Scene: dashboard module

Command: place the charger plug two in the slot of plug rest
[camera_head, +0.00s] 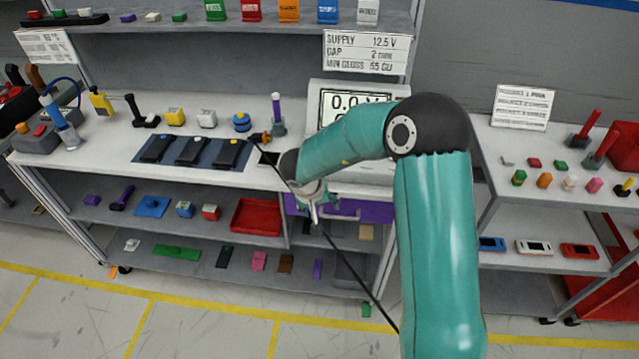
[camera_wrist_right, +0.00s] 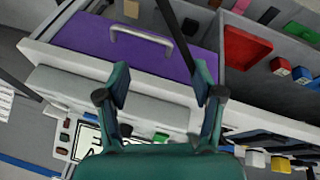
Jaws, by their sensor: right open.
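A dark blue mat (camera_head: 138,158) on the upper worktop carries three black blocks, the left one (camera_head: 157,148), the middle one (camera_head: 193,151) and the right one (camera_head: 229,153). I cannot tell which thing is charger plug two or the plug rest. My right gripper (camera_head: 312,205) is in front of the bench, right of the mat, partly hidden by its wrist. In the right wrist view my right gripper (camera_wrist_right: 162,85) has its fingers apart with nothing held between them. My left gripper is not in view.
A purple drawer (camera_head: 375,211) with a grey handle lies beyond the right gripper. A thin black line (camera_head: 347,261) crosses near it. A display unit (camera_head: 350,105) stands behind my forearm. A red tray (camera_head: 257,216) sits on the shelf below.

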